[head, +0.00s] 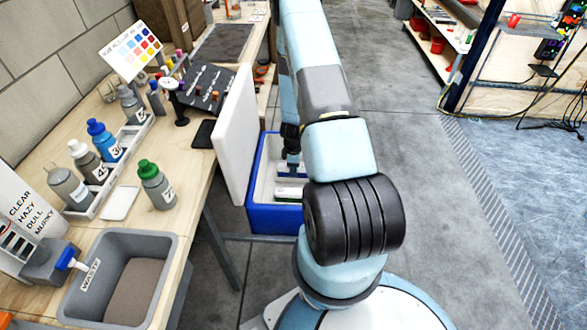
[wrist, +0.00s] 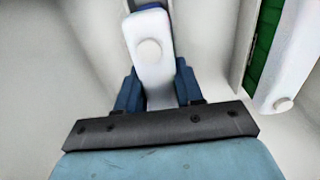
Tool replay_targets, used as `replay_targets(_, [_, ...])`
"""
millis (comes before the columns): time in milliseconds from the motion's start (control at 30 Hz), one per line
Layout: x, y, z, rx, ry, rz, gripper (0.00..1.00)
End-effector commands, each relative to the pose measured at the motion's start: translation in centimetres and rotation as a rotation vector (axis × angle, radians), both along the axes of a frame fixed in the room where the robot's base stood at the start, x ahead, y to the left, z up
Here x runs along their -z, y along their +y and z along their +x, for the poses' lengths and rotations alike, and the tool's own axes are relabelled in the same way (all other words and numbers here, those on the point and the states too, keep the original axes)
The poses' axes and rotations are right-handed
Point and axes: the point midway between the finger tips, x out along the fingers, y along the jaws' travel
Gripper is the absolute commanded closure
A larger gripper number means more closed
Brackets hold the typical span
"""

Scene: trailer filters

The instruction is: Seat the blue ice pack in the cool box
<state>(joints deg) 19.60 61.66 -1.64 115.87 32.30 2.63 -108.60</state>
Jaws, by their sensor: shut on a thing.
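The cool box (head: 275,219) is blue outside and white inside, with its white lid (head: 237,135) standing open on the left. My gripper (head: 290,168) reaches down into the box; its fingertips are hard to see in the head view. In the wrist view my gripper (wrist: 158,85) is shut on the ice pack (wrist: 150,50), whose white capped edge faces the camera. A little blue shows at its far end; most of its blue face is hidden. The pack is between the pale inner walls. I cannot tell whether it touches the floor.
A green and white pack (wrist: 264,50) stands to the right inside the box. The wooden bench (head: 190,180) with bottles and a grey waste tub (head: 165,262) is left of the box. Open concrete floor lies to the right.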

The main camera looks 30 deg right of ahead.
Motion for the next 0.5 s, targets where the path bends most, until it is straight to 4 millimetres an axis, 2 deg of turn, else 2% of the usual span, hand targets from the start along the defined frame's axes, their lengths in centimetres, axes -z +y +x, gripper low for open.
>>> replay_targets(200, [0.16, -0.02, -0.01, 0.001, 0.000, 0.000, 1.00])
replay_targets(233, [0.20, -0.02, -0.01, 0.002, 0.000, 0.000, 0.63])
replay_targets(500, [0.16, -0.01, -0.02, 0.001, 0.000, 0.000, 0.38])
